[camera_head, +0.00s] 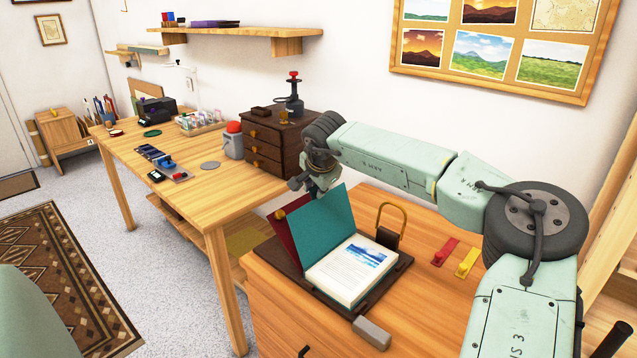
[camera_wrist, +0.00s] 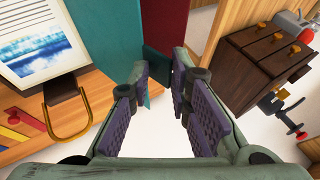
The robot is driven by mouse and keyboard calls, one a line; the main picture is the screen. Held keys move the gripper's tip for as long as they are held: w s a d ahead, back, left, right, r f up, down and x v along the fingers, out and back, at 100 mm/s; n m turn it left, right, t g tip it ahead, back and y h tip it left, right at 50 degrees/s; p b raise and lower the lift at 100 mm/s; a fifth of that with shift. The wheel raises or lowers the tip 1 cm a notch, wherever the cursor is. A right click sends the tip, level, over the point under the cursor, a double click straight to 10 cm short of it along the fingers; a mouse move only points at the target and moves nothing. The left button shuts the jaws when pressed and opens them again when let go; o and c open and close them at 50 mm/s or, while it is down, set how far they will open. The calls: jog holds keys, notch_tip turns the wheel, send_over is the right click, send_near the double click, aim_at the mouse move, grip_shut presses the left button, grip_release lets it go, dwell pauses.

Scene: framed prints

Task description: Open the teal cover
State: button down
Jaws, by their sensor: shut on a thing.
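The teal cover (camera_head: 325,228) belongs to a book lying on a dark stand. It is raised, tilted up and to the left of the printed pages (camera_head: 352,268). A red panel (camera_head: 287,235) stands behind it. My gripper (camera_head: 318,190) is at the cover's upper edge, above the book. In the wrist view the teal cover (camera_wrist: 100,35) and the red panel (camera_wrist: 160,25) lie beyond the fingers. My gripper (camera_wrist: 160,72) is closed on a small teal part at the cover's edge, though the exact contact is partly hidden.
A metal-looped stand part (camera_head: 390,222) rises behind the pages. A dark drawer chest (camera_head: 275,143) stands on the table further back.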

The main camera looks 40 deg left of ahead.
jog(key=shift+d+f, duration=0.1)
jog(key=shift+f, duration=0.15)
jog(key=c, duration=2)
grip_release()
jog(key=shift+c, duration=0.2)
jog(key=shift+w, duration=0.1)
jog(key=shift+c, duration=0.4)
jog(key=shift+d, duration=0.1)
jog(key=v, duration=1.2)
jog(key=shift+a+r, duration=0.15)
jog(key=shift+a, duration=0.1)
